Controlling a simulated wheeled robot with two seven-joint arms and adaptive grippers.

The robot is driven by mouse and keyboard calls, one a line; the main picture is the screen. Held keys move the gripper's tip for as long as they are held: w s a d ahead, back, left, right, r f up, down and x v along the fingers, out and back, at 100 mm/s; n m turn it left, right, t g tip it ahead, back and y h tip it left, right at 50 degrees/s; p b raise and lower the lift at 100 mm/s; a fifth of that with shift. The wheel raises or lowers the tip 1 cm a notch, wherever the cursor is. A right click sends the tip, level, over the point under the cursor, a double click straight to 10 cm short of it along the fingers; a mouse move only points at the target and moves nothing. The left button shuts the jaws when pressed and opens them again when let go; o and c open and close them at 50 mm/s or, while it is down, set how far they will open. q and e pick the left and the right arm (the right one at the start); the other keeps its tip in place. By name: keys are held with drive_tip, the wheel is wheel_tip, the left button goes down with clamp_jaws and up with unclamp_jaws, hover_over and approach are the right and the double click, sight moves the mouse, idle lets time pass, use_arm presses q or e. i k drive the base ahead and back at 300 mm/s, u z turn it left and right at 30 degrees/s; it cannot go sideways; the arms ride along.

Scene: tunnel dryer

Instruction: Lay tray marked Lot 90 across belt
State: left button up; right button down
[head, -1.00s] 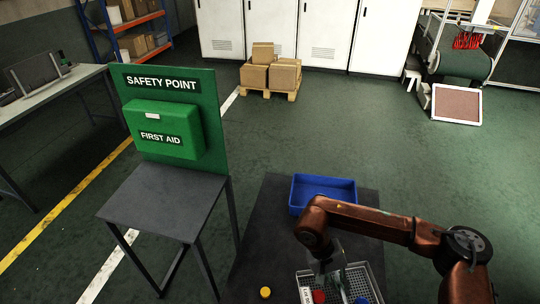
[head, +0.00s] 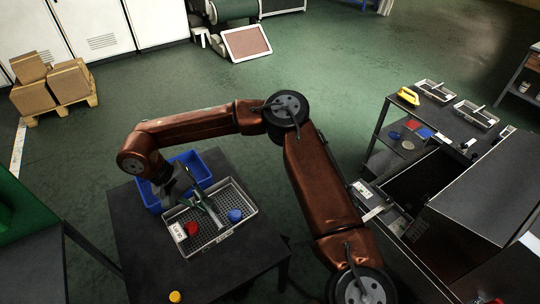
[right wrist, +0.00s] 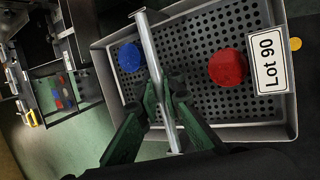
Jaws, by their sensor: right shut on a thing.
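The tray marked Lot 90 (head: 226,236) is a grey perforated tray on the dark table in the head view. It holds a red round piece (head: 193,229) and a blue round piece (head: 235,215). Its white Lot 90 label (right wrist: 268,62) reads clearly in the right wrist view. A metal bar handle (right wrist: 148,45) spans the tray. My right gripper (right wrist: 165,98) is shut on this bar, between its ends. I cannot tell whether the tray is lifted. The dark belt (head: 418,183) lies at the dryer's mouth on the right. My left gripper is not in view.
A blue bin (head: 150,197) stands right behind the tray. A yellow piece (head: 175,296) lies near the table's front. The metal dryer housing (head: 490,190) stands right of the belt. A rear table holds other trays (head: 475,114). Green floor separates the table and dryer.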

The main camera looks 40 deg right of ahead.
sight(421, 188)
drive_tip(key=u, duration=2.3)
drive_tip(key=k, duration=0.2)
drive_tip(key=u, duration=1.75)
drive_tip(key=k, duration=0.25)
drive_tip(key=z, duration=1.5)
drive_tip(key=k, duration=0.65)
drive_tip(key=u, duration=0.55)
